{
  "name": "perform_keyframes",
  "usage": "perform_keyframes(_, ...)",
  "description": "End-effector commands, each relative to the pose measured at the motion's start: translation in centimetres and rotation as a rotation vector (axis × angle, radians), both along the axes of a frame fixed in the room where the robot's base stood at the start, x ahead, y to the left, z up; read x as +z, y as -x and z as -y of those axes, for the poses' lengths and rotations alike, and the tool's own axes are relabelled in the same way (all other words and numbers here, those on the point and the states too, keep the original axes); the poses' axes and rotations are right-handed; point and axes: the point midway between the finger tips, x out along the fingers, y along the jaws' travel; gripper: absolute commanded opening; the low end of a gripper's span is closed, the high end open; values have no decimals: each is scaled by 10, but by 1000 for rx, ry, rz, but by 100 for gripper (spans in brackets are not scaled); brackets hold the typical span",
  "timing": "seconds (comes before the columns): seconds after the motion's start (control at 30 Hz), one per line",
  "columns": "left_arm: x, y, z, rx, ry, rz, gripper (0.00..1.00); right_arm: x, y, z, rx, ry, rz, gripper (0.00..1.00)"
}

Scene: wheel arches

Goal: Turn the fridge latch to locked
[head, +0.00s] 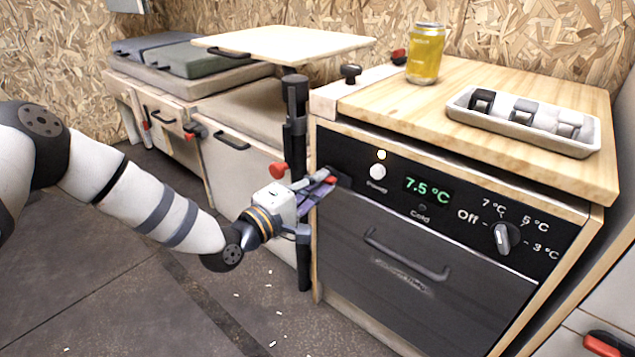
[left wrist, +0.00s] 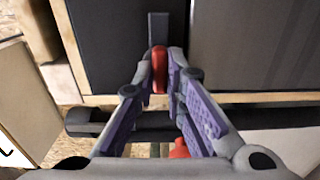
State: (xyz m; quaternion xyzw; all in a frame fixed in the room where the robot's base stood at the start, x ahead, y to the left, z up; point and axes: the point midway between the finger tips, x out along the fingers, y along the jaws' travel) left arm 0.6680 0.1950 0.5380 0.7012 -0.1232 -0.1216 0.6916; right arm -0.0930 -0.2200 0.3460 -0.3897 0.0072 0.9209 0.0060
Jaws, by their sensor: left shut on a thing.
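The fridge (head: 400,285) has a dark front with a bar handle and a black control panel along its top. Its latch (head: 331,180), with a red grip, is at the panel's upper left corner. My left gripper (head: 325,184) is at that corner, with its fingers around the latch. In the left wrist view, the red latch grip (left wrist: 160,68) is pinched between the fingertips of my left gripper (left wrist: 161,78). The fingers partly hide the latch, and I cannot tell whether it is set to locked. My right gripper is not in view.
A dark table post (head: 296,120) with a red knob (head: 278,170) stands close beside my left gripper. On the wooden top (head: 440,105) are a yellow can (head: 425,54) and a cutlery tray (head: 530,130). The panel has a dial (head: 505,238) and a lit display (head: 427,189).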

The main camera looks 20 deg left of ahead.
Motion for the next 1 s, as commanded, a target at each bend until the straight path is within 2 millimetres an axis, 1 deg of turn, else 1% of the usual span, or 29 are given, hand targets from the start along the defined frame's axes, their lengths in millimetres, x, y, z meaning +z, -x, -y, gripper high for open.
perform_keyframes(0.27, 3, 0, 1, -1, -125, 48, 0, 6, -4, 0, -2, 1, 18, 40)
perform_keyframes(1.0, 3, 0, 1, -3, -777, 284, 0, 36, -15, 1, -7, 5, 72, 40)
